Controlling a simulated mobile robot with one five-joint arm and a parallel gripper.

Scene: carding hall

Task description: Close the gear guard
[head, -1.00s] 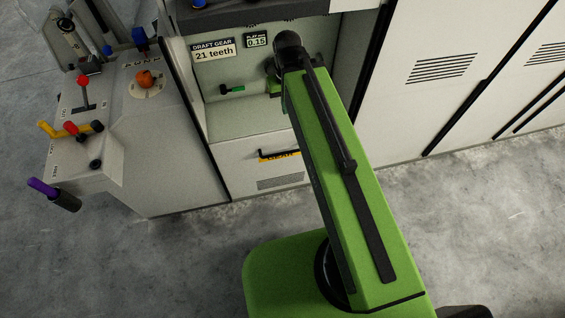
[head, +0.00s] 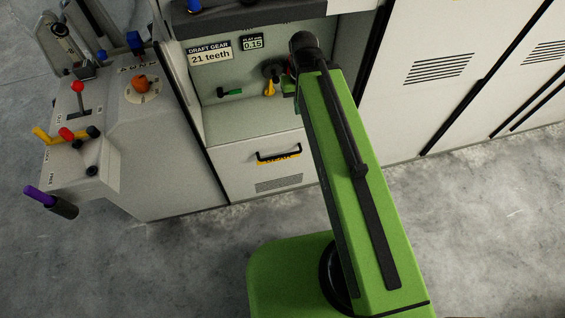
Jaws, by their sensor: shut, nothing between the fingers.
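The gear bay (head: 230,120) is an open recess in the machine front, with "DRAFT GEAR 21 teeth" on its back wall. Below it is a white panel (head: 235,170) with a black bar handle (head: 278,155) and a yellow label partly reading "GEAR". This looks like the gear guard, lying below the opening so that the bay shows. My green arm reaches up to the right side of the bay. Its far end is a dark joint with a small green part below it. My gripper is hidden behind the arm.
Inside the bay are a green-handled lever (head: 230,92) and a yellow part (head: 269,88). A control console (head: 100,150) with coloured knobs and levers stands at left. White cabinet doors (head: 430,60) stand at right. The concrete floor in front is clear.

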